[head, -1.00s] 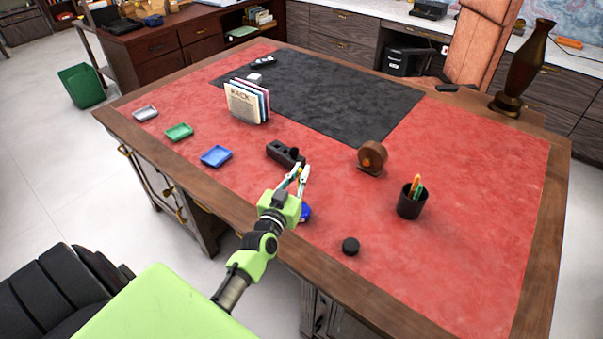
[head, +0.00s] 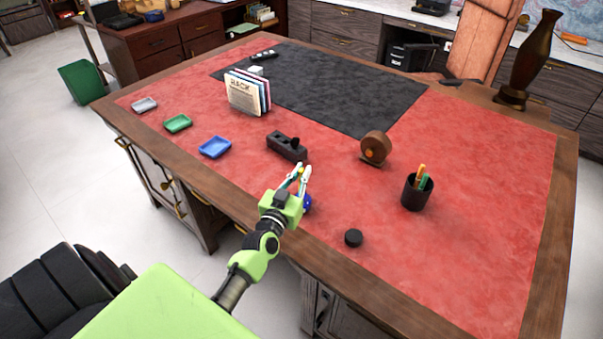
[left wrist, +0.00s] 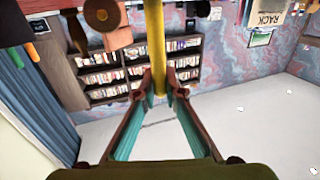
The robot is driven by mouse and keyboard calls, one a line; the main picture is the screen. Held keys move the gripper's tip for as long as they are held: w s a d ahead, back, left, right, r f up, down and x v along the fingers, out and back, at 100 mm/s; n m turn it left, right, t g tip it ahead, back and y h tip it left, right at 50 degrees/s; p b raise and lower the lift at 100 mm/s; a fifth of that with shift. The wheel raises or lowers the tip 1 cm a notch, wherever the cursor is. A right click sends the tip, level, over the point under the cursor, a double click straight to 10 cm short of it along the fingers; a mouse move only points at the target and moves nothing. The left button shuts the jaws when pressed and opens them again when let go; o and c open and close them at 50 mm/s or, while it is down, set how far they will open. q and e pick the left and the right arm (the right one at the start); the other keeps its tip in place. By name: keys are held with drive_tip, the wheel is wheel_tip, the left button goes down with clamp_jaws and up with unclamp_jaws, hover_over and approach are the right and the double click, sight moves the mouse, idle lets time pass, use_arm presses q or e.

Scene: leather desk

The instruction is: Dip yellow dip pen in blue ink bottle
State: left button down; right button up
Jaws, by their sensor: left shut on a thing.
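My left gripper (head: 299,176) is at the near edge of the desk, its fingers pointing up and away. In the left wrist view its fingers (left wrist: 160,88) are shut on the yellow dip pen (left wrist: 157,45), which runs up out of the top of the picture. In the head view the pen is hardly visible between the fingers. The blue ink bottle (head: 307,203) stands on the red desk top right beside the gripper, partly hidden behind it. Its mouth cannot be made out. My right gripper is not in view.
A black block-shaped holder (head: 287,147) lies behind the gripper. A small black round piece (head: 353,238) lies to its right. A black pen cup (head: 416,195), a brown round dispenser (head: 375,149) and a blue tray (head: 215,147) stand around. The right front is clear.

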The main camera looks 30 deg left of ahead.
use_arm(q)
drive_tip(key=shift+f, duration=0.1)
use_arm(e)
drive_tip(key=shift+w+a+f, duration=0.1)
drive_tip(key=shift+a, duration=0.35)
use_arm(q)
drive_tip(key=shift+f+b, duration=0.45)
drive_tip(key=shift+f, duration=0.05)
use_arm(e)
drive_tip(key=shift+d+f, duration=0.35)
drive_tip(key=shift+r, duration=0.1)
use_arm(q)
wheel_tip(320, 180, up, 7)
drive_tip(key=p, duration=0.7)
drive_tip(key=shift+r, duration=0.1)
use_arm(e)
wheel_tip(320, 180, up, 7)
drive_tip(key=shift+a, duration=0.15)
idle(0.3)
